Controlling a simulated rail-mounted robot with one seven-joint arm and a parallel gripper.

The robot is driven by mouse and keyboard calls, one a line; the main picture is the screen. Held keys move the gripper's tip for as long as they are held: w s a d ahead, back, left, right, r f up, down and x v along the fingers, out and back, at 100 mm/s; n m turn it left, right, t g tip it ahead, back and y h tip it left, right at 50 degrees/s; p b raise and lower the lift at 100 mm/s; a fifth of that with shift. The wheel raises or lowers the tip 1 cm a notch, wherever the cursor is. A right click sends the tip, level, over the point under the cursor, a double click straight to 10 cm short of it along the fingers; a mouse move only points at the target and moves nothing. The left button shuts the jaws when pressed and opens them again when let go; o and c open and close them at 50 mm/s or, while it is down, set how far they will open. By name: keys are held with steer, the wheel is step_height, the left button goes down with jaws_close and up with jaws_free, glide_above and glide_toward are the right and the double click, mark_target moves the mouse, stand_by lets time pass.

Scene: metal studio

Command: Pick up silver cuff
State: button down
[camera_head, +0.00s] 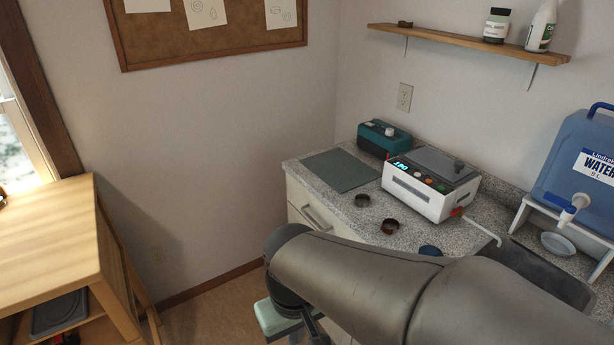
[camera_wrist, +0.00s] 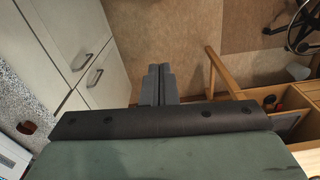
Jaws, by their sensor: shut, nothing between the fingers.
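No cuff shows a clearly silver surface. A dark greyish ring-shaped cuff (camera_head: 362,200) lies on the speckled counter beside the green mat. A brown, copper-looking open cuff (camera_head: 389,226) lies nearer, to its right. A reddish-brown cuff (camera_wrist: 26,128) shows at the left edge of the wrist view, on the counter. A small brown ring-like thing (camera_head: 405,24) sits on the wall shelf; its kind is hard to tell. My gripper (camera_wrist: 159,72) is shut and empty, over the floor in front of the cabinet, apart from the cuffs. In the head view my arm hides part of the counter.
The counter (camera_head: 312,172) holds a green mat (camera_head: 340,170), a teal device (camera_head: 384,139), a white machine (camera_head: 430,190) and a blue water container (camera_head: 585,165). A dark basin (camera_head: 540,270) lies right. A wooden desk (camera_head: 45,230) stands left. Floor between is open.

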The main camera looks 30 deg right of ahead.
stand_by(0.4)
steer(key=c, duration=1.5)
jaws_free()
steer(key=shift+w, duration=0.1)
